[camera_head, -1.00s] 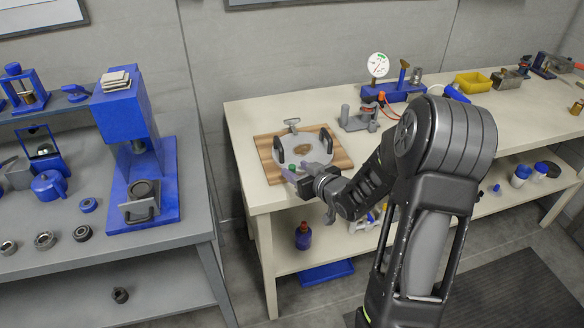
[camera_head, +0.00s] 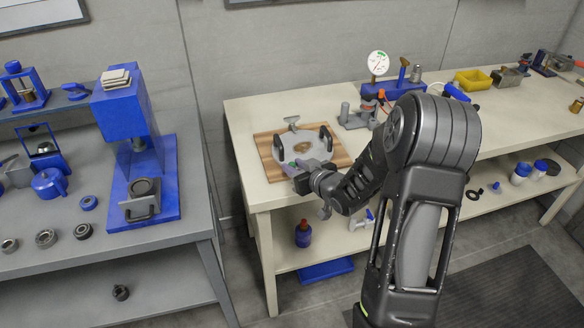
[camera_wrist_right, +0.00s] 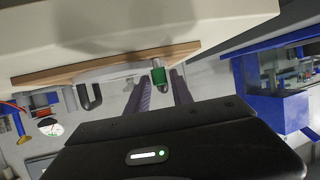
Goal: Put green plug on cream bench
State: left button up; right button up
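The green plug (camera_wrist_right: 158,75) shows in the right wrist view at a grey fitting by the wooden board's edge. In the head view it is a small green spot (camera_head: 292,163) at the near left of the clear round dish (camera_head: 318,148). My right gripper (camera_wrist_right: 161,80) has its two fingers apart, one on each side of the plug, with gaps visible. In the head view the right gripper (camera_head: 292,169) reaches the board's near edge; its fingertips are hard to make out. The cream bench (camera_head: 243,124) carries the board. My left gripper is not in view.
The wooden board (camera_head: 265,145) lies at the bench's left end. Behind it stand a grey clamp (camera_head: 356,118) and a gauge (camera_head: 378,63) on a blue base. A yellow bin (camera_head: 473,80) is farther right. Bare bench top lies left of the board.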

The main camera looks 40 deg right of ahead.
grip_shut()
jog(key=shift+r, duration=0.1)
dwell(0.3)
notch_tip(320, 180, up, 10)
dwell(0.4)
dwell(0.5)
